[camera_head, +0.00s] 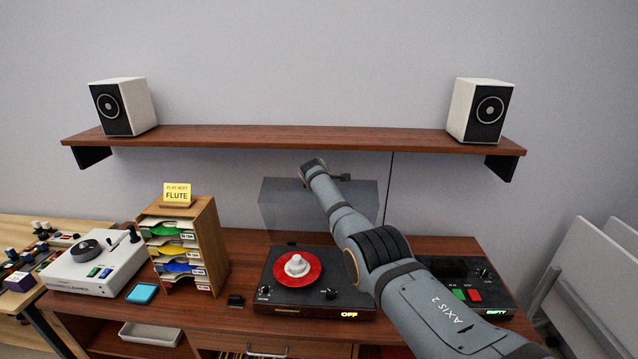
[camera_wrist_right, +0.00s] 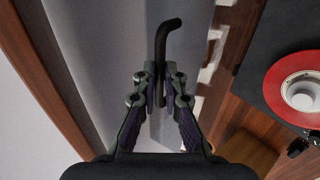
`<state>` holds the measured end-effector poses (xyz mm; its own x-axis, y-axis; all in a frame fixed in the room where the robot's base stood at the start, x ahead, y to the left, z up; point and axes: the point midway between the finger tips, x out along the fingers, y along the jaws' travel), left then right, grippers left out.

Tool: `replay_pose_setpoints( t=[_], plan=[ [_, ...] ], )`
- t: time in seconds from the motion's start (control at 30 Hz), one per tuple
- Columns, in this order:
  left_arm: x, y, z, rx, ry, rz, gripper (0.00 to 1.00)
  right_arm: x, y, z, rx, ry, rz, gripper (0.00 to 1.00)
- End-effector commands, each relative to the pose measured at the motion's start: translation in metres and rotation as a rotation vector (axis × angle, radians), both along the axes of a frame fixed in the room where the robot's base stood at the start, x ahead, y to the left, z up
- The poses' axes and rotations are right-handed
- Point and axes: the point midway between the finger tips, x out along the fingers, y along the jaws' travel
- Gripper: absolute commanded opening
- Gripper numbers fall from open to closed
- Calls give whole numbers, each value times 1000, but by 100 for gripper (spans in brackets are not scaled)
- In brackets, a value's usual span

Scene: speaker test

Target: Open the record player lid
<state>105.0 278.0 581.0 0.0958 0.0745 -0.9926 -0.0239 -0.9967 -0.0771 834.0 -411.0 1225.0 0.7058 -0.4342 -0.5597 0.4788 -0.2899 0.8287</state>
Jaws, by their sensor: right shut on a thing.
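The record player (camera_head: 335,297) is a black box on the brown desk, with a red record (camera_head: 312,272) and a pale centre piece on it. Its smoky see-through lid (camera_head: 280,208) stands about upright behind the deck. My right arm reaches across to the lid's top edge. In the right wrist view, my right gripper (camera_wrist_right: 160,88) is shut on a dark bent handle (camera_wrist_right: 166,36) in front of the greyish lid panel. In the head view my fingers are mostly hidden by the wrist. My left gripper is in neither view.
A wall shelf (camera_head: 290,138) with two speakers (camera_head: 120,107) (camera_head: 480,110) runs just above the lid. A wooden sleeve rack (camera_head: 205,240) stands left of the player. A black button unit (camera_head: 465,278) sits to the right, partly behind my arm.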

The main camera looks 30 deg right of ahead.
Motion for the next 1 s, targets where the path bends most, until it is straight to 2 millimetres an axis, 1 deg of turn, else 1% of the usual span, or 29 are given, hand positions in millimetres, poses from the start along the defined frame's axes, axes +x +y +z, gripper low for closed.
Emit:
replay_pose_setpoints(
  t=[0.03,0.1,0.13,0.27,0.3,0.57,0.77,0.97,1.0],
  plan=[
    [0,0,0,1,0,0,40,1,0,3,-3,-5,1,0],
    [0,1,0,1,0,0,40,1,0,4,-3,-5,1,0],
    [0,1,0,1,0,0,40,1,0,4,-3,-5,1,13],
    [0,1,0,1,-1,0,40,1,0,3,-3,-5,1,31],
    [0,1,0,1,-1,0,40,1,0,3,-2,-5,1,32],
    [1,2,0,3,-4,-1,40,0,0,2,-1,-3,1,32],
    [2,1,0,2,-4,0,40,-3,2,6,-4,-5,-2,32],
    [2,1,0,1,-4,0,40,-18,12,15,-1,-5,3,32],
    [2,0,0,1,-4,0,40,-22,15,20,-2,-6,2,32]
  ],
)
